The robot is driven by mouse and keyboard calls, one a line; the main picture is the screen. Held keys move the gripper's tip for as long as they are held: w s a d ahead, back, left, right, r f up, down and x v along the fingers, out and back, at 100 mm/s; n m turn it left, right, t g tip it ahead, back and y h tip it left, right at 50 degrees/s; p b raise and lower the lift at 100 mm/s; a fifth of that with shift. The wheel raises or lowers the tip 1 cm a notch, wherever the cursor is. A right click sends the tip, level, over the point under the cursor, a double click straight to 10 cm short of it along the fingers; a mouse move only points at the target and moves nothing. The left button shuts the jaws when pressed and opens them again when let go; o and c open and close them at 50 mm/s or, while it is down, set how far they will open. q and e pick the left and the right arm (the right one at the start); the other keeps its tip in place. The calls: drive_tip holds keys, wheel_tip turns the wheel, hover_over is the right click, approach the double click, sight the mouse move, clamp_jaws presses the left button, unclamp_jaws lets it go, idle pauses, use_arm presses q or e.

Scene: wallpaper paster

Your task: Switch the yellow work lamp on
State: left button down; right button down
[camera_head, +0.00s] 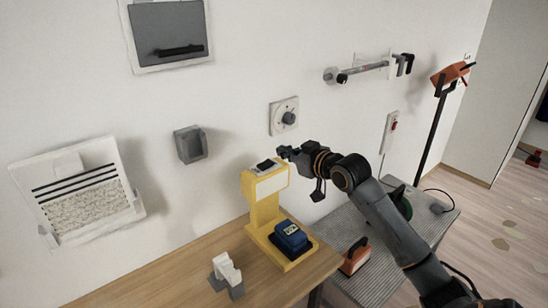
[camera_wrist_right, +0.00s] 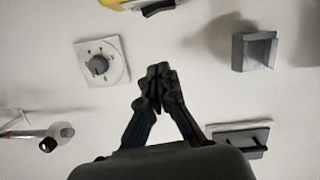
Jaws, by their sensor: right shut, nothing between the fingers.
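The yellow work lamp (camera_head: 262,212) stands on the wooden table against the wall, with a white panel on its head and a blue battery-like block (camera_head: 291,238) on its base. A black switch (camera_head: 266,165) sits on top of the head; I cannot tell its position or whether the panel is lit. My right gripper (camera_head: 283,153) is shut and empty, just above and right of the switch; contact is not visible. In the right wrist view the gripper (camera_wrist_right: 157,78) points up, and the lamp's yellow top (camera_wrist_right: 118,3) and black switch (camera_wrist_right: 158,8) show beyond it. My left gripper is not in view.
A dial plate (camera_head: 285,116) and a grey box (camera_head: 190,145) are on the wall nearby. A white and grey item (camera_head: 227,272) stands on the table (camera_head: 160,275) left of the lamp. A grey bench (camera_head: 375,275) at right holds an orange tool (camera_head: 355,258). An orange-headed black stand (camera_head: 432,130) is farther right.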

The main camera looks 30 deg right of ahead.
drive_tip(key=p, duration=0.1)
hover_over(274, 169)
drive_tip(key=shift+s+a+f, duration=0.15)
drive_tip(key=shift+a+f, duration=0.2)
drive_tip(key=shift+f, duration=0.25)
drive_tip(key=f+p, duration=0.1)
drive_tip(key=f, duration=0.2)
drive_tip(key=shift+d+f, duration=0.2)
drive_tip(key=shift+f, duration=0.5)
